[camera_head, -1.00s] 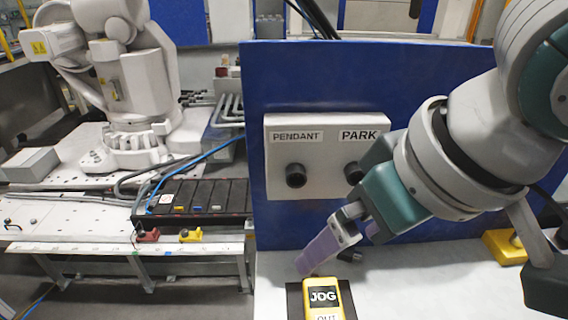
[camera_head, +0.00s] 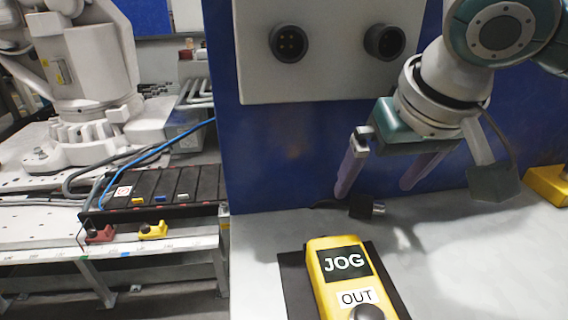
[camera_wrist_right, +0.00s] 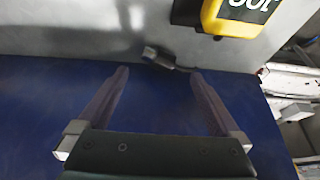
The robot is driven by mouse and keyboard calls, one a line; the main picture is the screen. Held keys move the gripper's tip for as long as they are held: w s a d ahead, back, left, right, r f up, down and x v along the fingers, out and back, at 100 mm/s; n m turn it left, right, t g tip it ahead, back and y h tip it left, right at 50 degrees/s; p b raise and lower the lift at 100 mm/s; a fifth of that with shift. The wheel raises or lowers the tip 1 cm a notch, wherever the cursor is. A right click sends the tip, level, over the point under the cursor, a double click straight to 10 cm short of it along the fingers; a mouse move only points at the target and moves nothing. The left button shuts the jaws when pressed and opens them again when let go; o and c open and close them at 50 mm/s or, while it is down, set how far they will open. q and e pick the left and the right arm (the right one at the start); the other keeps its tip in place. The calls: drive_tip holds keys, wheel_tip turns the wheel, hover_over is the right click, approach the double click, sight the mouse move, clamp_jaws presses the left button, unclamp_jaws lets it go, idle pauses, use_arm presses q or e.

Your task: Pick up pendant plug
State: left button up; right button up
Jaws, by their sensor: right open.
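The pendant plug (camera_head: 366,207) is a small dark cylinder lying on the grey table against the blue panel. It also shows in the right wrist view (camera_wrist_right: 158,58), ahead of and between the fingers. My right gripper (camera_head: 378,190) is open with its purple fingers pointing down, one finger to each side of the plug in the head view. In the right wrist view the gripper (camera_wrist_right: 160,85) is empty, and the plug lies beyond the fingertips. My left gripper is out of view.
A yellow JOG pendant (camera_head: 345,275) lies on a dark mat (camera_head: 294,272) in front of the plug. Two round sockets sit on a grey box (camera_head: 335,75) on the blue panel (camera_head: 270,160). A yellow block (camera_head: 548,184) stands at the right.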

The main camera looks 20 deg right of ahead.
sight(366, 199)
drive_tip(key=b+x, duration=0.1)
drive_tip(key=x, duration=0.4)
drive_tip(key=shift+f, duration=0.2)
drive_tip(key=shift+c, duration=0.2)
drive_tip(key=c, duration=1.5)
drive_tip(key=shift+o, duration=0.2)
drive_tip(key=shift+r, duration=0.15)
